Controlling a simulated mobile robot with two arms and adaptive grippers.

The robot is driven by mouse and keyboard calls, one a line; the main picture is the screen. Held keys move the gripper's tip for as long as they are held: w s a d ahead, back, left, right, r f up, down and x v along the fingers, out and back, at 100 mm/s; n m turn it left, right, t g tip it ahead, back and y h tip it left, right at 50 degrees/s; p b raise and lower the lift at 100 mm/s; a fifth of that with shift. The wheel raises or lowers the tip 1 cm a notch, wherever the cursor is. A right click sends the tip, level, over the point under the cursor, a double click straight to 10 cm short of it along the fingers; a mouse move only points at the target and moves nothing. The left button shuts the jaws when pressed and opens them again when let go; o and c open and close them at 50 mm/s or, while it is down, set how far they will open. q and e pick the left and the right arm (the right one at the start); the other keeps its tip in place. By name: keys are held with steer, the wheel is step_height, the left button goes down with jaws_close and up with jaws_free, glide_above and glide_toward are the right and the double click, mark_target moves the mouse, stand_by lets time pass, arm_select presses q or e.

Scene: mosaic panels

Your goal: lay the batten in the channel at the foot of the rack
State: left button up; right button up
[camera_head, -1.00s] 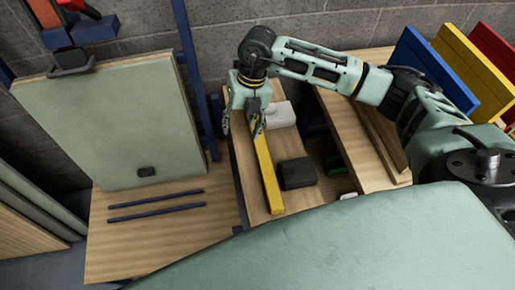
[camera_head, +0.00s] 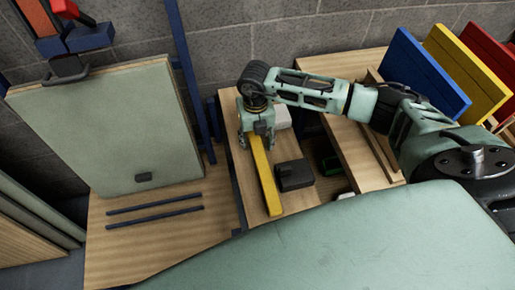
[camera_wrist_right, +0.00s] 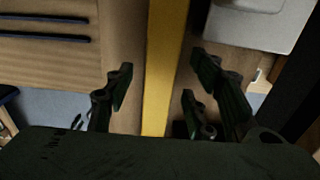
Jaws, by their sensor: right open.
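The yellow batten (camera_head: 266,180) lies lengthwise on a narrow wooden shelf, its near end toward the front. My right gripper (camera_head: 257,138) is over its far part with jaws open. In the right wrist view, the open fingers (camera_wrist_right: 158,86) stand on both sides of the batten (camera_wrist_right: 163,60), with visible gaps. Two parallel dark blue strips (camera_head: 155,211) lie on the wooden base at the foot of the rack, with an empty slot between them; they also show in the right wrist view (camera_wrist_right: 45,28). My left gripper is not in view.
A pale green panel (camera_head: 105,130) leans upright behind the strips, below a red and blue clamp (camera_head: 65,35). A dark block (camera_head: 294,175) and a whitish block (camera_head: 282,117) sit right of the batten. Coloured panels (camera_head: 425,75) stand at right. A pale green surface (camera_head: 330,245) fills the front.

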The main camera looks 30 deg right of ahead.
mark_target(255, 141)
steer(key=shift+c, duration=0.4)
jaws_close()
step_height(255, 141, up, 10)
steer(key=shift+b, duration=0.35)
stand_by(0.3)
